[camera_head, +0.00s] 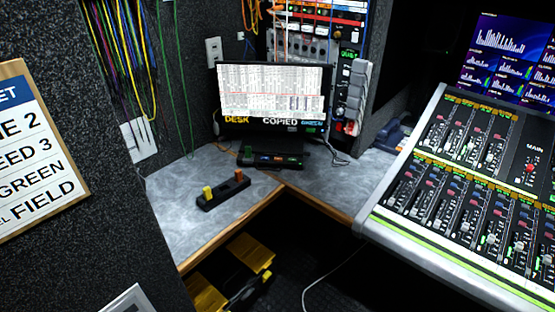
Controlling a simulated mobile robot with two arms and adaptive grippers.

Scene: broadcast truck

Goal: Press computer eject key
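A computer screen (272,92) stands at the back corner of the grey desk, showing a light table of rows. The words "DESK" and "COPIED" and a third, blurred word run along its lower edge. Below it sits a low black unit (270,160) with small coloured keys along its front; an orange one and a blue one show. Their markings are too small to read, so I cannot tell which is the eject key. Neither of my grippers is in view.
A black bar (223,191) with a yellow and an orange upright piece lies on the grey desk (170,225). A mixing console (470,190) fills the right. A sign board (38,150) stands at left. Yellow objects (250,253) lie below the desk edge. Desk around the bar is clear.

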